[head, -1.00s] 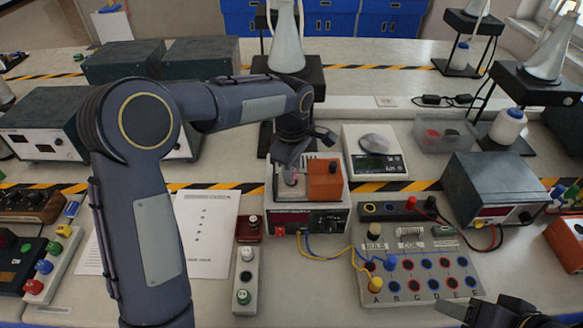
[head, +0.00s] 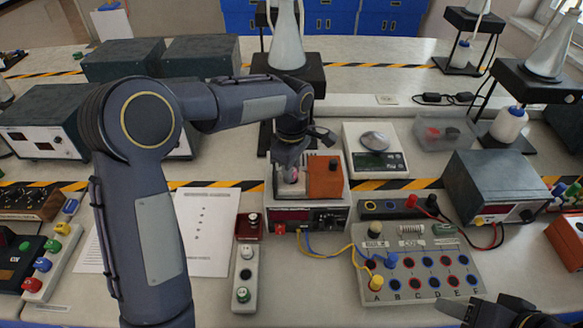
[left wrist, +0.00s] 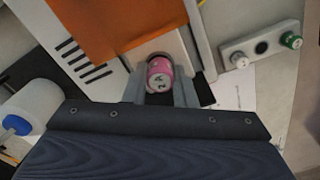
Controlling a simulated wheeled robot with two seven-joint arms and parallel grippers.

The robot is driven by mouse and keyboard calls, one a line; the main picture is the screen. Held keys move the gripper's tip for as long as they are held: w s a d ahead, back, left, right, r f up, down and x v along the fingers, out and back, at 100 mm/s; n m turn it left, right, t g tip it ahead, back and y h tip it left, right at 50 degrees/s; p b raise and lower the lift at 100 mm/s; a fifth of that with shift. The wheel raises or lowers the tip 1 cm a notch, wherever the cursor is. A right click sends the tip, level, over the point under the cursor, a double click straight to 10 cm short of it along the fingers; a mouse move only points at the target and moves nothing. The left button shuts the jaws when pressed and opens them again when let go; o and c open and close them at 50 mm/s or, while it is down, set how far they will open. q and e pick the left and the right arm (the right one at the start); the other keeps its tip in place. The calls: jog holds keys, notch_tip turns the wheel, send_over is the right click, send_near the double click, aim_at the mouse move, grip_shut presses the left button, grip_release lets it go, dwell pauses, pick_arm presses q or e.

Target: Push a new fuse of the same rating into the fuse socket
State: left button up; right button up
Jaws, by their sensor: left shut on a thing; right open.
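My left gripper (head: 291,174) is shut on a pink fuse (left wrist: 160,77) and holds it at the open front part of the power unit (head: 312,217), beside its orange block (head: 324,178). In the left wrist view the fuse sits between both fingers, its marked end facing the camera. The fuse socket is hidden behind the fuse and fingers, so I cannot tell how deep the fuse sits. A pale fuse strip (head: 245,262) holds a white-topped fuse (head: 247,253), a green-topped fuse (head: 242,294) and an empty dark hole (head: 246,274). My right gripper (head: 490,312) is open and empty at lower right.
A terminal board (head: 420,278) with yellow and blue leads lies right of the unit. A scale (head: 376,164) stands behind right. A printed sheet (head: 205,245) lies left.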

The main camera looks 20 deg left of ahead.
pick_arm(q)
jog(key=shift+f, duration=0.2)
jog(key=o, duration=1.5)
jog(key=shift+c, duration=0.2)
jog(key=shift+r, duration=0.1)
jog(key=shift+r+p, duration=2.5)
jog(key=shift+r, duration=0.75)
